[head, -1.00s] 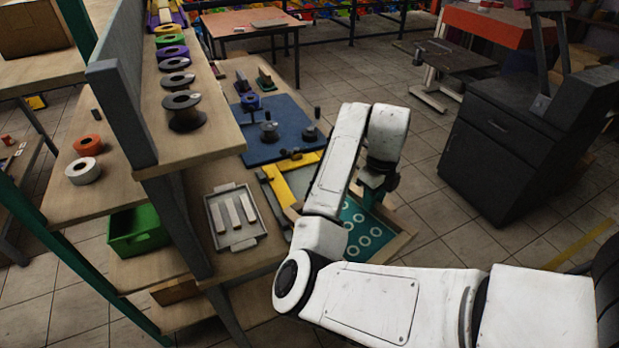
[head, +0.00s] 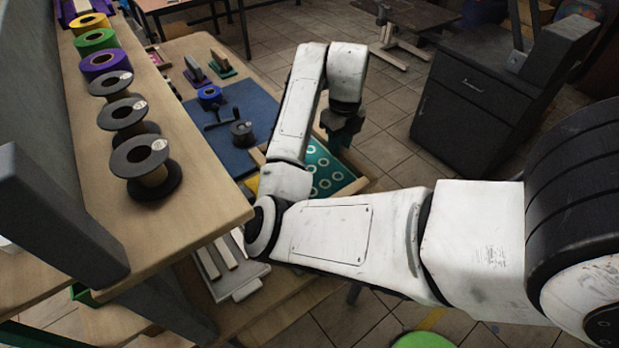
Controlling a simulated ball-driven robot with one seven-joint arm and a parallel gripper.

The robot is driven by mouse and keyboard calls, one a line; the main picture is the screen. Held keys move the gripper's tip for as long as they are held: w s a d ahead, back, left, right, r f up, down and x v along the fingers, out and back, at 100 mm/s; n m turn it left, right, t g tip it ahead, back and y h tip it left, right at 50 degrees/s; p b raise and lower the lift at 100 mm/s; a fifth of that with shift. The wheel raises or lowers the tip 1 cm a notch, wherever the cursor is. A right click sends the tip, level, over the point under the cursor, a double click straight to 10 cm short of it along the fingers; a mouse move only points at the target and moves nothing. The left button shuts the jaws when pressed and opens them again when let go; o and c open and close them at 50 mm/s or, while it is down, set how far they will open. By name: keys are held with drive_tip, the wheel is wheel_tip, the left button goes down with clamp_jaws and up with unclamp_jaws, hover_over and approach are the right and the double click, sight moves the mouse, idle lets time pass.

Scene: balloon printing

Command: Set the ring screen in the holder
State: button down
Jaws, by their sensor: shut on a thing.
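The ring screen (head: 325,176) is a teal panel with white rings in a wooden frame. It is in the middle of the head view, partly hidden by my arm. My gripper (head: 342,138) is shut on the screen at its far right side; the fingertips are hardly visible. A blue board (head: 235,157) lies on the bench left of the screen, with a black knob (head: 242,133) and a black handle on it. These look like part of the holder. The screen's left side overlaps the board's edge in the picture; I cannot tell whether they touch.
A shelf with several spools (head: 140,160) stands close on the left, with a grey upright (head: 60,225). A grey tray (head: 240,280) with pale bars sits below my elbow. A dark cabinet (head: 475,100) stands at the right. Open floor lies between bench and cabinet.

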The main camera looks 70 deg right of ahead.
wheel_tip(320, 180, down, 5)
drive_tip(key=shift+f, duration=0.15)
drive_tip(key=shift+f+b, duration=1.25)
drive_tip(key=shift+f, duration=0.85)
drive_tip(key=shift+f, duration=0.1)
drive_tip(key=shift+f+b, duration=0.35)
drive_tip(key=shift+f, duration=0.05)
drive_tip(key=shift+f, duration=0.1)
drive_tip(key=c, duration=0.9)
unclamp_jaws()
